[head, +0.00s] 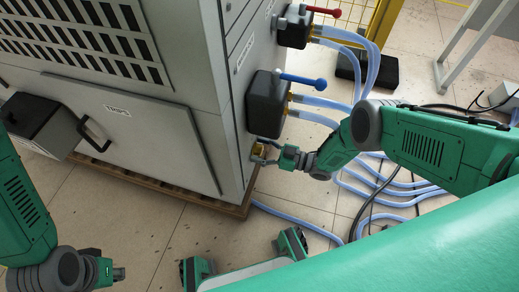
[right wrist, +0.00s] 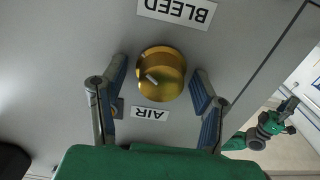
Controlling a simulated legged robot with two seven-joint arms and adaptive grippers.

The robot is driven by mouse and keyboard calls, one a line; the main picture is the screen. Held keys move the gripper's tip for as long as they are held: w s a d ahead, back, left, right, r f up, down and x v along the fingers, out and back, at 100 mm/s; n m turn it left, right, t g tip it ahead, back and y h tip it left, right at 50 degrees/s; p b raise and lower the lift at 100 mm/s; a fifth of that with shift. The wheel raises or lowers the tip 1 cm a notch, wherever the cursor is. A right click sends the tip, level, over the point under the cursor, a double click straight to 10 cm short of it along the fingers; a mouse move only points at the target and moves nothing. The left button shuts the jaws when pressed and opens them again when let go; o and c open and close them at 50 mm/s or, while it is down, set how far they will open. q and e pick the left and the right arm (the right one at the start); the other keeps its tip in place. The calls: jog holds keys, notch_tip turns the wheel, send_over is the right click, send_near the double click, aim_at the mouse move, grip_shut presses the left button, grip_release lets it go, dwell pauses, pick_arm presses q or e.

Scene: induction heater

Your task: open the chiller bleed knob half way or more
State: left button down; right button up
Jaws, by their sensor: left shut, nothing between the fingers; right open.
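The bleed knob is a round brass knob (right wrist: 161,74) on the grey cabinet face, between upside-down labels BLEED (right wrist: 176,11) and AIR (right wrist: 150,113). A small pale mark shows on its face. It also shows in the head view (head: 258,149), low on the cabinet's side near the corner. My right gripper (head: 267,152) is open, with one finger on each side of the knob. A gap shows between each finger and the knob in the right wrist view. My left gripper (head: 119,273) is shut and empty at the lower left of the head view, away from the knob.
Above the knob are dark valve blocks with a blue lever (head: 303,81) and a red lever (head: 324,12). Blue hoses (head: 330,108) run from them to the floor behind my right arm. A black box (head: 40,125) with a handle juts from the cabinet front.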

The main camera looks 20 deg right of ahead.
jog(key=c, duration=1)
jog(key=shift+n, duration=0.7)
jog(key=o, duration=1)
jog(key=v, duration=1.2)
